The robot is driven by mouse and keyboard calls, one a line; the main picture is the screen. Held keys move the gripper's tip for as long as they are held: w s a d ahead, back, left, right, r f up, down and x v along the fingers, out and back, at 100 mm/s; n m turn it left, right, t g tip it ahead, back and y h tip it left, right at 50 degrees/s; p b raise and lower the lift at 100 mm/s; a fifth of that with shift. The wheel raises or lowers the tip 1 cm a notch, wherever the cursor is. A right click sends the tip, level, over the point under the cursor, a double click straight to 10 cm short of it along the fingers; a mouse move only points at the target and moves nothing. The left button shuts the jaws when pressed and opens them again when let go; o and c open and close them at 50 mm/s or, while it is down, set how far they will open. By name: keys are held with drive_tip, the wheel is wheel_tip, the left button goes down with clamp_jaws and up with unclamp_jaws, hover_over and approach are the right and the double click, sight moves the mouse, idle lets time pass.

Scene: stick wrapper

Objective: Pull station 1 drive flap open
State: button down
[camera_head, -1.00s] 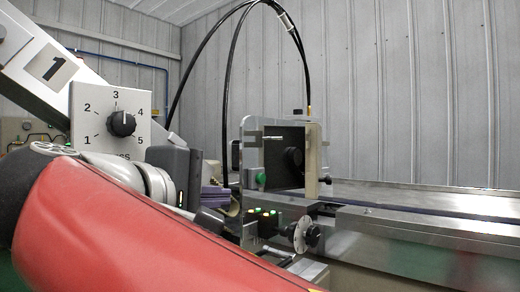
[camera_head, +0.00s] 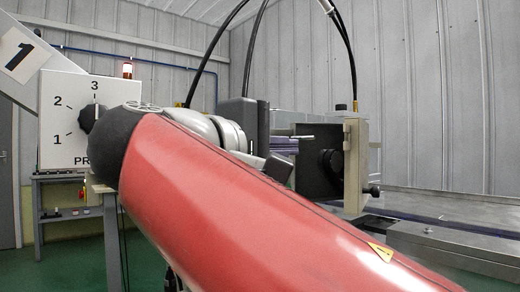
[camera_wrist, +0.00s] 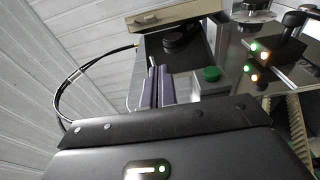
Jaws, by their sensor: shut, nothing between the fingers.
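My gripper (camera_head: 297,147) is partly hidden by my red arm in the head view. In the wrist view its two purple fingers (camera_wrist: 160,82) are together and empty. The station 1 drive housing (camera_head: 350,135) has a dark box (camera_head: 318,176) with a round black part (camera_head: 328,162) and a beige side plate (camera_head: 356,165) with a small dark knob (camera_head: 373,190). The fingertips are just left of this box. A thin metal rod (camera_head: 293,137) runs close above them; whether they touch it I cannot tell. Which plate is the flap, and how far it stands open, is unclear.
The numbered dial panel (camera_head: 68,120) stands at the left, partly behind my arm. Black cables (camera_head: 345,45) rise behind the housing. The wrist view shows a green button (camera_wrist: 211,74) and lit indicators (camera_wrist: 253,60) right of my fingers. A flat metal bed (camera_head: 450,205) extends right.

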drive_tip(key=w+d, duration=0.1)
drive_tip(key=d, duration=0.5)
drive_tip(key=shift+d, duration=0.35)
